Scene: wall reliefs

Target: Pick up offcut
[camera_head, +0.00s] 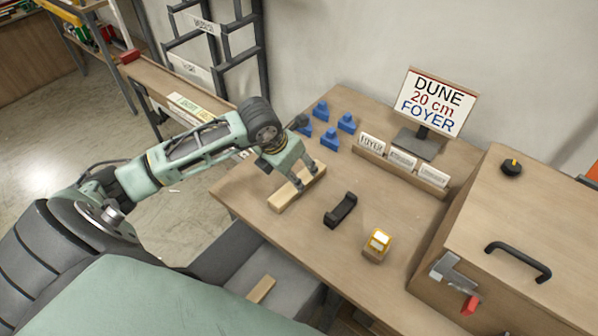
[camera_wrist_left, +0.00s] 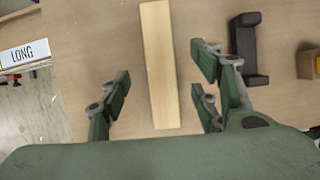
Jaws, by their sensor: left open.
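A pale wooden offcut (camera_head: 289,194) lies flat near the left edge of the table. My left gripper (camera_head: 305,179) is open over its far end, pointing down. In the left wrist view the offcut (camera_wrist_left: 158,40) runs lengthwise between the spread fingers of the left gripper (camera_wrist_left: 160,88), with a gap on both sides. I cannot tell how far the fingertips are above the table. Another small pale wooden piece (camera_head: 262,289) lies in a grey bin (camera_head: 236,262) below the table's front edge. My right gripper is not in view.
Several blue pieces (camera_head: 329,139) stand behind the gripper. A card rack (camera_head: 402,166), a sign (camera_head: 436,102) and a large wooden box (camera_head: 518,225) occupy the back and right.

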